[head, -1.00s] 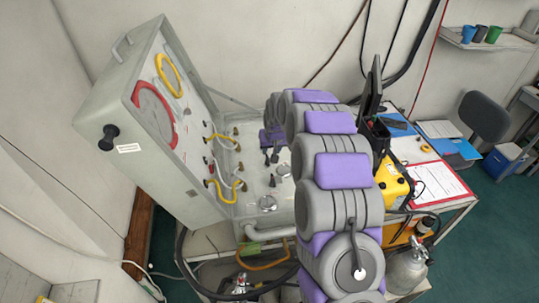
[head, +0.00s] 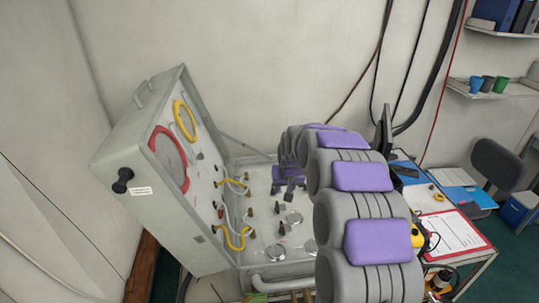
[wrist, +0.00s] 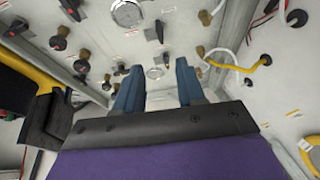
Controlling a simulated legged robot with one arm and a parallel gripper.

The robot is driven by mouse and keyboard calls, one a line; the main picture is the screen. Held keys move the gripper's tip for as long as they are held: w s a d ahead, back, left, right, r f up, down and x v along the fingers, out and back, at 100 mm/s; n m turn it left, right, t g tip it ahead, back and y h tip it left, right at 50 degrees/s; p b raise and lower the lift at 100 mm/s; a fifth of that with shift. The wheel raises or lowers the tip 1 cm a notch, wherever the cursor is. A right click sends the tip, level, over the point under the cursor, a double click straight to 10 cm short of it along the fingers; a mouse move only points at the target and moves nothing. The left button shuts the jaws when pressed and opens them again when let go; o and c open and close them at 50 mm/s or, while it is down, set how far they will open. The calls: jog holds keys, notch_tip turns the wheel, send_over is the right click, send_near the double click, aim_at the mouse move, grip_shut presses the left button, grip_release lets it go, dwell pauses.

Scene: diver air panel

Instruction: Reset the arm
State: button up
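My arm, grey with purple pads, reaches from the lower right of the head view over the diver air panel (head: 140,215). In the wrist view my gripper (wrist: 157,82) shows two blue fingers set well apart with nothing between them. Panel knobs, fittings and a round gauge lie beyond the fingertips; I cannot tell how close they are. In the head view the gripper (head: 289,186) is small and dark above the panel's flat section, partly hidden by the arm. The raised panel lid carries a red ring (head: 168,158), a yellow ring (head: 185,120) and yellow and white hoses.
A chair (head: 497,160) and shelves with cups stand further right. Dark cables run down the wall behind the arm.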

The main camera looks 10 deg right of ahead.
jog(key=shift+s, duration=0.1)
jog(key=s+f+g+b, duration=0.1)
jog(key=s+g+b, duration=0.2)
jog(key=s, duration=2.2)
jog(key=s+a+f+g+b, duration=0.1)
jog(key=s+b, duration=0.6)
jog(key=s, duration=1.8)
jog(key=shift+s+f+g, duration=0.3)
jog(key=shift+f+g, duration=0.4)
jog(key=shift+g, duration=0.5)
